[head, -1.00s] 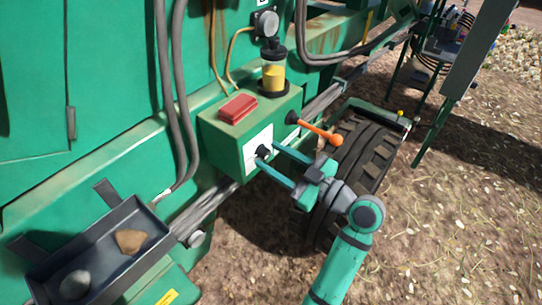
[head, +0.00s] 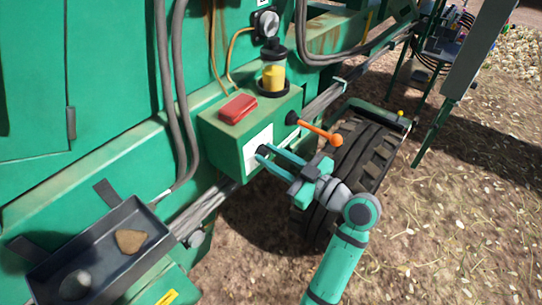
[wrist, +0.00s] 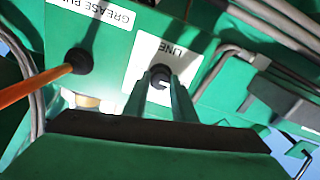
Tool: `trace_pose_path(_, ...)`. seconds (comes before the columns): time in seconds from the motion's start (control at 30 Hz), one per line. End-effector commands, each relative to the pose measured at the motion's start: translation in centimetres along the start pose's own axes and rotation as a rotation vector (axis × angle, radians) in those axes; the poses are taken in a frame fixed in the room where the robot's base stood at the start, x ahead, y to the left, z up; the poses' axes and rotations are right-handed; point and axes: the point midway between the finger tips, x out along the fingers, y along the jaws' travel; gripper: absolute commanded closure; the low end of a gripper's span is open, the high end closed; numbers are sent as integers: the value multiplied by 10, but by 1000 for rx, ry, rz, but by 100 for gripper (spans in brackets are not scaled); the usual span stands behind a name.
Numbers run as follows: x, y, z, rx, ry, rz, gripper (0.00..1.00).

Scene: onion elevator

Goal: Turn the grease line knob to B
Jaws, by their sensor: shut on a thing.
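The grease line knob (head: 262,148) is a small black knob on the white label plate (head: 253,155) on the front of the green box. In the wrist view the knob (wrist: 160,73) sits between my two fingertips, below the upside-down word "LINE". My gripper (head: 261,154) is shut on the knob, and its fingers cover part of it. I cannot read a letter B or tell where the knob points.
An orange lever (head: 318,131) sticks out of the box just right of my gripper. A red block (head: 238,107) and a jar of yellow grease (head: 273,74) are on top. A dark tray (head: 100,250) with stones is at lower left. A tyre (head: 360,155) stands behind the arm.

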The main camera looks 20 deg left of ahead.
Motion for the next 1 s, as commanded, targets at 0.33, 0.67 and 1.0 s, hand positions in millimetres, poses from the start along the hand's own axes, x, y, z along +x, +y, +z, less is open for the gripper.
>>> trace_pose_path(0.33,0,1,0,241,0,0,98)
trace_pose_path(0.67,0,2,0,556,1,1,98)
trace_pose_path(1.0,0,3,1,878,1,1,98)
